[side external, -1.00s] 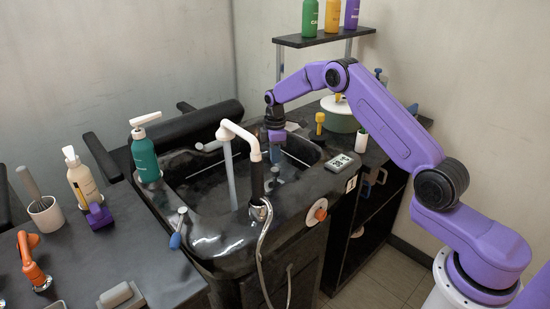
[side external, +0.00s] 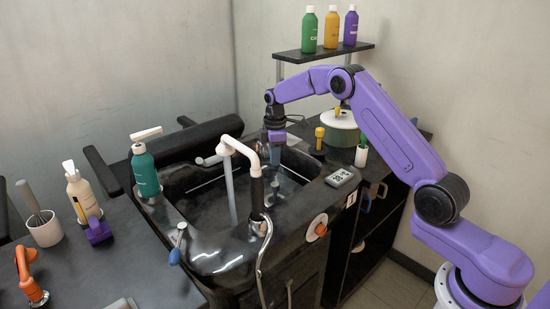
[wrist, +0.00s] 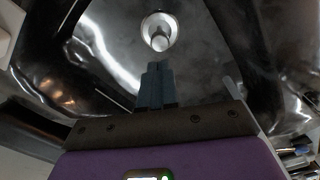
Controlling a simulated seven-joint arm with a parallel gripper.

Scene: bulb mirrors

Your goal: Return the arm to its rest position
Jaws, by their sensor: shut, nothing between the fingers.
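My purple arm reaches in from the right in the side view. My gripper (side external: 276,160) points down over the far right part of the black sink basin (side external: 205,200). In the wrist view my gripper (wrist: 157,66) has its two fingers together with nothing between them. A round pale fitting (wrist: 159,32) in the dark glossy basin lies just beyond the fingertips there. I cannot tell the exact height of the fingertips above the basin.
A white faucet (side external: 240,150) with running water stands at the basin's near side, left of my gripper. A green pot (side external: 340,128), a yellow-topped tool (side external: 320,134) and a digital display (side external: 340,178) are on the right counter. A shelf (side external: 325,49) holds three bottles behind.

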